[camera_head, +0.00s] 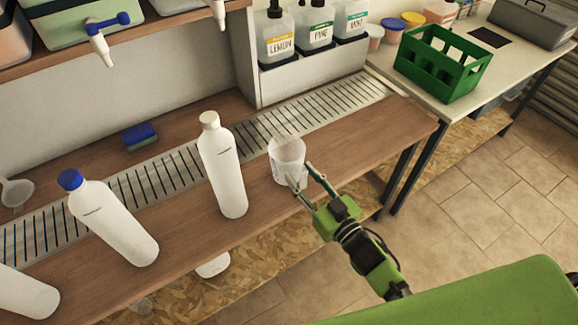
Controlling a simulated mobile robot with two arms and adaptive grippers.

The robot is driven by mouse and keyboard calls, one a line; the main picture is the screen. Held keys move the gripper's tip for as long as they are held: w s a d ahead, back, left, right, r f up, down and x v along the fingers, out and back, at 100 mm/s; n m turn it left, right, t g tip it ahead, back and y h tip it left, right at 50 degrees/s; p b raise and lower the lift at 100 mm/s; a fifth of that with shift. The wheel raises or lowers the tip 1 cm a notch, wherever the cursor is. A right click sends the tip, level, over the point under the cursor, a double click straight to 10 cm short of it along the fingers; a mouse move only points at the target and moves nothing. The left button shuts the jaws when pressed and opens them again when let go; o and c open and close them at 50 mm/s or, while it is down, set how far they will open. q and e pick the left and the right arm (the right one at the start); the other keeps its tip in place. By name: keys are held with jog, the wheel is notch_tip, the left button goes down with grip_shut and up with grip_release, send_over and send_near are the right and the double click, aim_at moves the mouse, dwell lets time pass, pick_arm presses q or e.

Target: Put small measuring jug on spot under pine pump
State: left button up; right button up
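The small measuring jug (286,152) is clear plastic and stands upright on the wooden counter, just in front of the slotted drain grate. My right gripper (299,174) reaches in from the lower right. Its two fingers are spread apart at the near right side of the jug and overlap its lower edge. Whether they touch it is unclear. The pine pump bottle (317,37) is the middle one in the rack, with a green label, between the lemon and mint bottles. Its pump top is cut off by the frame. My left gripper is not in view.
A white bottle with a cream cap (223,167) stands left of the jug. A blue-capped white bottle (112,224) is further left. The drain grate (325,101) below the pump rack is bare. A green crate (440,72) stands on the right table.

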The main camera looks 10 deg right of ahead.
aim_at(297, 162)
grip_shut()
jog(key=shift+r, duration=0.15)
jog(key=shift+r, duration=0.25)
notch_tip(297, 162, up, 2)
jog(key=shift+r, duration=0.15)
jog(key=s+a+r, duration=0.2)
jog(key=s+r, duration=0.8)
jog(key=s, duration=0.4)
jog(key=shift+a, duration=0.25)
jog(key=shift+d, duration=0.1)
